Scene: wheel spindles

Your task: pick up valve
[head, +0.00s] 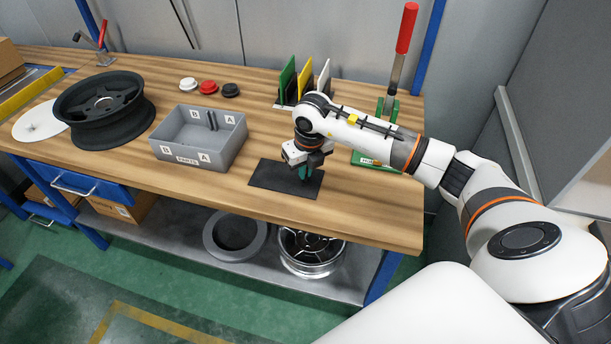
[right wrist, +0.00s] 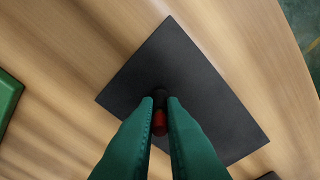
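The valve (right wrist: 159,122) is a small piece with a red body and a dark end. It shows between the green fingers of my right gripper (right wrist: 160,103) in the right wrist view and fills the gap between them. In the head view my right gripper (head: 304,176) points down over a black mat (head: 268,178), which also shows in the right wrist view (right wrist: 205,95). The fingers look shut on the valve, at or just above the mat; the exact height cannot be told. The valve is hidden in the head view. My left gripper is out of view.
A grey parts box (head: 240,140) stands left of the mat. A black wheel rim (head: 75,115) lies further left. White, red and black caps (head: 208,86) lie behind the box. A coloured board rack (head: 305,80) and a red-handled lever tool (head: 405,30) stand at the back.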

